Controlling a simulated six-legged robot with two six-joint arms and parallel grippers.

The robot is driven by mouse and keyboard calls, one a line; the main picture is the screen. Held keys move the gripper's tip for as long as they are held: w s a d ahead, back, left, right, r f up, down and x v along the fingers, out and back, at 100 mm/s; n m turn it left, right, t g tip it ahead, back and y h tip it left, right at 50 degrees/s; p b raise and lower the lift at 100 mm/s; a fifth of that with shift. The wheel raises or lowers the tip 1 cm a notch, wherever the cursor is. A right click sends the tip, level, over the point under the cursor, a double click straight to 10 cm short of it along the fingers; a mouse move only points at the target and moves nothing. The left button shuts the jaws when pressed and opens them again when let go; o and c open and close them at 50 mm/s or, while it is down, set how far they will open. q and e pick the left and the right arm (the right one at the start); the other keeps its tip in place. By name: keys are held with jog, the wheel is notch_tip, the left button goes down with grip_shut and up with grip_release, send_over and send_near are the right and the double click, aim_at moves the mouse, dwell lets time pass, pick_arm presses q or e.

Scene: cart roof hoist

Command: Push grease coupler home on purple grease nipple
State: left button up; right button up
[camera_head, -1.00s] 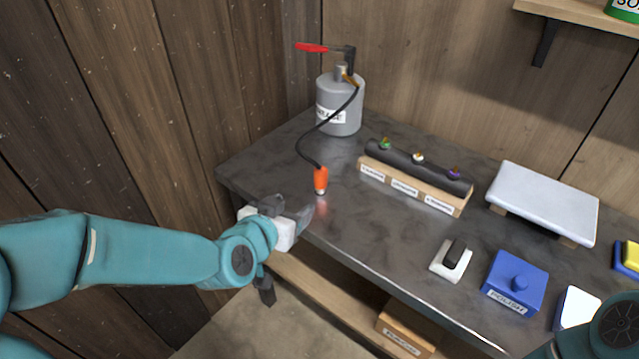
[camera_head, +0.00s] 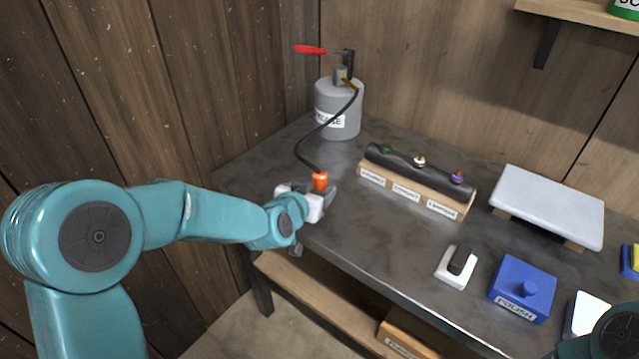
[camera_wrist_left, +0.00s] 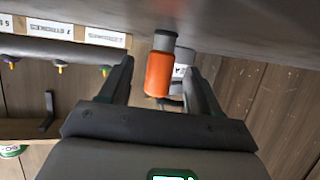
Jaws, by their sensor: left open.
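The orange grease coupler (camera_head: 320,180) stands upright at the end of a black hose, near the left front of the bench. My left gripper (camera_head: 322,196) is open, its fingers at the coupler. In the left wrist view the orange coupler (camera_wrist_left: 160,72) sits between the open fingers (camera_wrist_left: 160,85), with a gap to each. The purple grease nipple (camera_head: 457,176) is at the right end of a dark bar on a labelled wooden block (camera_head: 430,202). My right gripper is not visible.
The grey grease pump (camera_head: 338,108) with a red handle stands at the back left. A grey slab (camera_head: 550,200), a black-and-white block (camera_head: 456,266) and a blue polish box (camera_head: 522,288) lie to the right. The bench between the coupler and block is clear.

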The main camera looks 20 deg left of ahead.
aim_at(317, 187)
pick_arm(q)
jog(key=x, duration=0.3)
jog(key=shift+w+f, duration=0.15)
jog(key=shift+w, duration=0.05)
jog(key=shift+s, duration=0.1)
jog(key=c, duration=1.1)
jog(key=shift+o, duration=0.2)
